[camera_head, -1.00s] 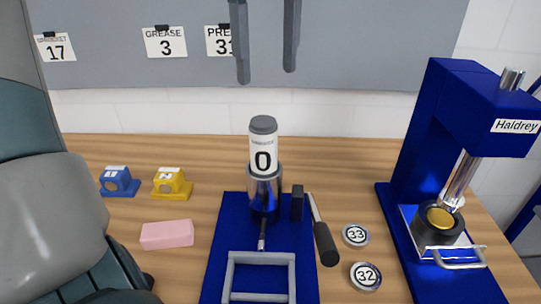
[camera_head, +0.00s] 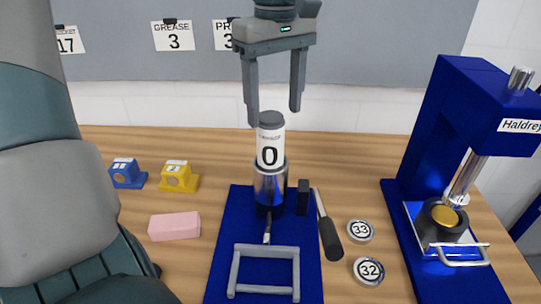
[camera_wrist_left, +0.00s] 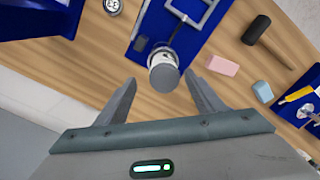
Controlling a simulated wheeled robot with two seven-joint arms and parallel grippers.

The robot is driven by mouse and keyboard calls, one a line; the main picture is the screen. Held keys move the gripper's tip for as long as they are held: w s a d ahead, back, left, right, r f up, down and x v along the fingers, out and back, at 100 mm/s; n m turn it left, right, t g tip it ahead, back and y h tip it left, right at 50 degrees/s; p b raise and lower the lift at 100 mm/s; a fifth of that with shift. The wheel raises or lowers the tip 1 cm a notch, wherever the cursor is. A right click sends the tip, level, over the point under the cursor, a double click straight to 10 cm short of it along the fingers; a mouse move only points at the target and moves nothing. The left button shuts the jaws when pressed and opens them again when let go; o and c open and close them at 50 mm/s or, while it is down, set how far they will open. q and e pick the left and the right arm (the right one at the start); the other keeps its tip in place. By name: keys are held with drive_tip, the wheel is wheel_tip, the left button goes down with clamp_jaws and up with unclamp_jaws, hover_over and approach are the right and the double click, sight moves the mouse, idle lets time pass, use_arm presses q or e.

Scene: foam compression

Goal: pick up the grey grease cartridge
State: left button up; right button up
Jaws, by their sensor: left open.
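The grease cartridge (camera_head: 270,148) is a white cylinder with a grey cap and a label reading 0. It stands upright in a shiny metal holder (camera_head: 269,184) on a blue base plate (camera_head: 226,258). My left gripper (camera_head: 274,112) is open and points down, with its fingertips around the height of the cap, one to each side in the picture. In the left wrist view, the cartridge's grey cap (camera_wrist_left: 164,77) shows between the open fingers (camera_wrist_left: 161,82), with no visible contact. My right gripper is not in view.
A blue Haldrey press (camera_head: 415,150) stands at the right. A black-handled tool (camera_head: 330,238) and round tins 33 (camera_head: 359,231) and 32 (camera_head: 368,271) lie right of the cartridge. A pink block (camera_head: 174,226), a yellow block (camera_head: 177,178) and a blue block (camera_head: 127,174) sit left.

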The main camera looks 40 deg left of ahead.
sight(275, 115)
use_arm(q)
drive_tip(key=shift+f, duration=1.75)
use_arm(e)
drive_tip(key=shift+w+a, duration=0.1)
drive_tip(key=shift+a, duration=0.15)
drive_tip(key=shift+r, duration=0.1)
use_arm(q)
drive_tip(key=shift+s+f+p, duration=0.15)
drive_tip(key=shift+f+p, duration=0.25)
drive_tip(key=shift+f, duration=0.05)
drive_tip(key=f, duration=0.2)
drive_tip(key=f+p, duration=0.1)
drive_tip(key=shift+s+a, duration=0.2)
drive_tip(key=shift+s, duration=0.05)
drive_tip(key=shift+f, duration=0.65)
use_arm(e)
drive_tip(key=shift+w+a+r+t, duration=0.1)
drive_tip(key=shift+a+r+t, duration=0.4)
use_arm(q)
drive_tip(key=c, duration=1.1)
